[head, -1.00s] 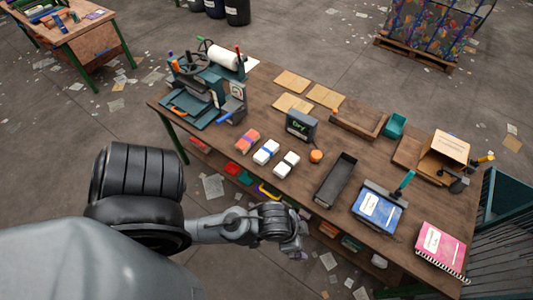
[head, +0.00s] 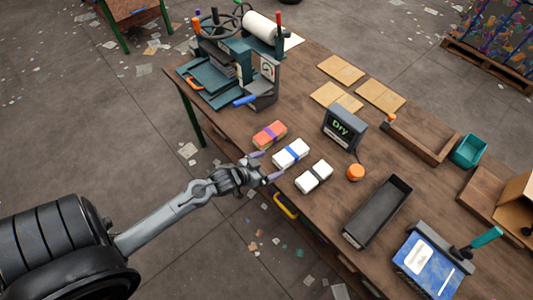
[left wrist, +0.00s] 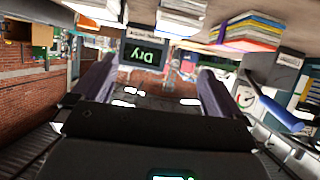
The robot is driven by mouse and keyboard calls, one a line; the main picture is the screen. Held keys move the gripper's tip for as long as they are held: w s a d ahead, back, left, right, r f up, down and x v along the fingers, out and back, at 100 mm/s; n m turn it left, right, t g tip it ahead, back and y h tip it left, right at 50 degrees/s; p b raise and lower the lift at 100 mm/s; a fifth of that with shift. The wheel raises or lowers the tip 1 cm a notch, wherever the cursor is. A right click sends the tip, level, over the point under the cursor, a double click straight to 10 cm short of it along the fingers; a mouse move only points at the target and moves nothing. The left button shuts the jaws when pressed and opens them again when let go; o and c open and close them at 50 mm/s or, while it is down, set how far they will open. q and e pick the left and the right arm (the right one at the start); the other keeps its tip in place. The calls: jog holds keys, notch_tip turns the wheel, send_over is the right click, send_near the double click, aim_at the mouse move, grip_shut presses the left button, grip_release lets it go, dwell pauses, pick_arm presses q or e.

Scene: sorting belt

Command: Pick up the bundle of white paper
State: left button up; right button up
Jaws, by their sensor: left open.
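Two white paper bundles lie on the wooden table in the head view: one with a blue band (head: 291,154), one with a dark band (head: 314,176). A colored bundle with a purple band (head: 270,134) lies beside them. My left gripper (head: 266,167) is open and empty at the table's near edge, fingertips apart and pointing toward the blue-banded bundle, not touching it. In the left wrist view, upside down, white stacks (left wrist: 182,14) and the colored stack (left wrist: 248,30) show beyond the open fingers (left wrist: 155,85). My right gripper is out of view.
A device reading "Dry" (head: 344,128) and an orange round object (head: 355,173) sit behind the bundles. A green press (head: 235,65) stands to the left, a dark tray (head: 378,212) to the right. Cardboard sheets (head: 342,69) lie farther back.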

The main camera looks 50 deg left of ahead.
aim_at(287, 155)
pick_arm(q)
jog(key=shift+y, duration=0.3)
jog(key=a+f+b, duration=0.1)
jog(key=w+a+f+b, duration=0.1)
jog(key=f+b, duration=0.1)
jog(key=shift+w+f, duration=0.15)
jog(key=shift+f, duration=0.05)
jog(key=shift+w+f, duration=0.15)
jog(key=x, duration=0.2)
jog(key=b+x, duration=0.1)
jog(key=x, duration=0.2)
jog(key=shift+w+r, duration=0.1)
jog(key=shift+r, duration=0.1)
jog(key=shift+d+b+x, duration=0.2)
jog(key=shift+b+x, duration=0.35)
jog(key=shift+x, duration=2.2)
jog(key=shift+r, duration=0.15)
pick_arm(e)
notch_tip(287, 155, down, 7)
pick_arm(q)
jog(key=shift+c, duration=0.3)
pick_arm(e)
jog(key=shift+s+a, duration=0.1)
pick_arm(q)
jog(key=c, duration=1.2)
